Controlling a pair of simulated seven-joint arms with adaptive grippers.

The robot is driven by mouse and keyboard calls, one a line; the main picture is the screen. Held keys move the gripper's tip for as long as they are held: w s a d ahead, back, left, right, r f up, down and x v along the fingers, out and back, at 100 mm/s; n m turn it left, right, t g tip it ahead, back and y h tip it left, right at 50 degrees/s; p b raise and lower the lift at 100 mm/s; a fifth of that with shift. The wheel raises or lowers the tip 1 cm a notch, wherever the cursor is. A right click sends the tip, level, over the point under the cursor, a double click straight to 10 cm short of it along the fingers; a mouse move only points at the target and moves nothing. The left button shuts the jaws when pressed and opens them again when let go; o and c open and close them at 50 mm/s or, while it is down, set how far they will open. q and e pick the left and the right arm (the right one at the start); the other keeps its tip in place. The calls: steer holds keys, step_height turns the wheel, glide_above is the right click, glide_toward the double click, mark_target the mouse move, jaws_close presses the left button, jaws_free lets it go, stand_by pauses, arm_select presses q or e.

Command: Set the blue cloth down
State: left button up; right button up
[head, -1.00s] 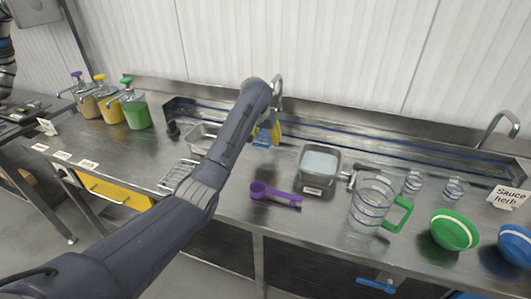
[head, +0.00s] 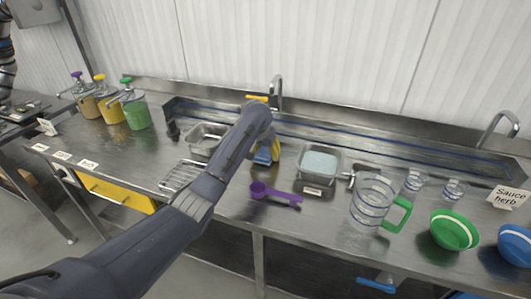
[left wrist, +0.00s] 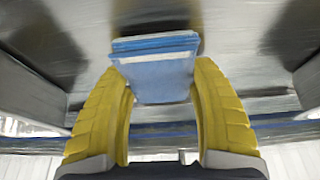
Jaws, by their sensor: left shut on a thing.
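The blue cloth (left wrist: 155,72) is a folded, light-blue pad between the yellow fingers of my left gripper (left wrist: 157,95) in the left wrist view. The fingers are shut on its two sides. In the head view my left gripper (head: 266,152) points down at the counter between the empty metal pan and the pan of pale contents. A bit of the blue cloth (head: 262,157) shows beside the yellow fingers there; my arm hides part of it. I cannot tell from these views whether the cloth touches the counter. My right gripper is not in view.
The metal pan (head: 204,133) is left of my gripper, with a wire rack (head: 181,175) in front. The filled pan (head: 319,163) stands to the right. A purple scoop (head: 275,194) lies in front. A clear jug (head: 371,203) and bowls stand further right. A faucet (head: 275,92) rises behind.

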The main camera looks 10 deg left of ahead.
arm_select(q)
steer(key=shift+s+f, duration=0.15)
steer(key=shift+f, duration=0.45)
steer(key=o, duration=1)
steer(key=shift+f, duration=0.25)
steer(key=shift+r, duration=0.6)
steer(key=v, duration=1.7)
steer(key=shift+r, duration=0.1)
steer(key=shift+o, duration=0.7)
steer(key=shift+r, duration=0.1)
